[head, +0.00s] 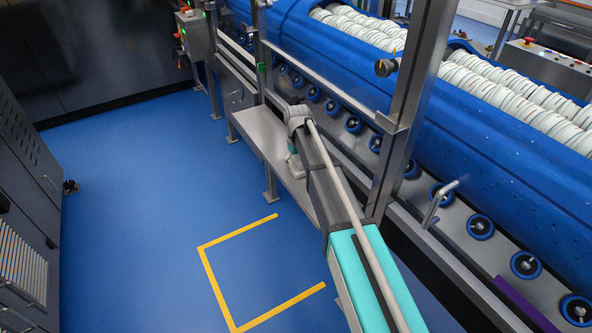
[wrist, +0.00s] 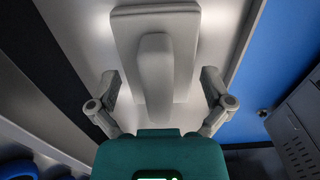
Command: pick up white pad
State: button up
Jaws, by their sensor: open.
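The white pad (wrist: 125,30) lies on the steel bench (wrist: 75,30) in the wrist view, a pale rectangular plate with a long raised grip (wrist: 154,80) along its middle. My gripper (wrist: 161,86) is open, with one finger to each side of the raised grip and nothing held. I cannot tell whether the fingers touch the pad. The near end of the grip is close to the gripper's teal body. In the head view my arm reaches over the bench (head: 265,132) and I cannot make out the pad there.
A steel post (head: 405,110) rises close to the right of my arm. Behind the bench runs a blue conveyor housing (head: 500,150) with rows of white tubs (head: 500,85) on top. The blue floor (head: 140,170) at left is clear, with a yellow floor marking (head: 213,275).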

jog(key=shift+f, duration=0.35)
dwell(0.4)
jog(key=shift+s+r, duration=0.1)
jog(key=c, duration=0.9)
